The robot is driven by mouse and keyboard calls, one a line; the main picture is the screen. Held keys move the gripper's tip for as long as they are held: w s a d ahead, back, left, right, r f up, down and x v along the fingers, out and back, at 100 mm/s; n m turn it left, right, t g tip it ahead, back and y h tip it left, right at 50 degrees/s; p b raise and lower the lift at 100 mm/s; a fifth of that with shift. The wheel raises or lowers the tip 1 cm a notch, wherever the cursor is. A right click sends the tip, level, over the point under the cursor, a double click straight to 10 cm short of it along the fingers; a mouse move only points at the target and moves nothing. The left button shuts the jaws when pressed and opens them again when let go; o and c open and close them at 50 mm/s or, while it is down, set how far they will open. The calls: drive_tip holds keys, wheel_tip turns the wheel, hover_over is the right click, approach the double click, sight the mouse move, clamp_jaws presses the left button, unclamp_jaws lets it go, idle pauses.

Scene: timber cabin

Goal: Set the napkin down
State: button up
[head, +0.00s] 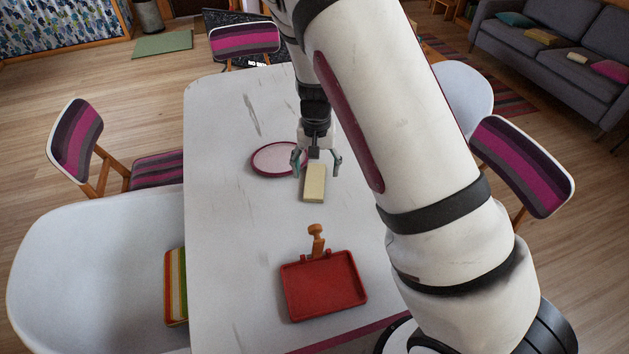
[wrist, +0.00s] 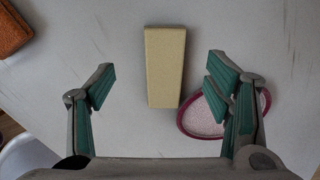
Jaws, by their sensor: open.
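The napkin appears as a pale yellow, folded, block-like oblong (head: 314,183), lying flat on the white table (head: 225,225). It also shows in the wrist view (wrist: 164,65), between and beyond the fingertips. My gripper (head: 316,165) is open, its fingers spread to either side of the napkin's far end, with clear gaps and no visible contact. It also shows open and empty in the wrist view (wrist: 162,87).
A pink-rimmed plate (head: 262,160) lies just left of the napkin. An orange-brown item (wrist: 12,30) shows in the wrist view corner. Chairs surround the table; its left side is clear.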

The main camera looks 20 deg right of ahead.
sight(314, 191)
drive_tip(key=f, duration=0.8)
drive_tip(key=shift+w+a+f, duration=0.1)
drive_tip(key=shift+w+a, duration=0.1)
drive_tip(key=shift+a, duration=0.05)
drive_tip(key=c, duration=1.3)
drive_tip(key=shift+c, duration=0.2)
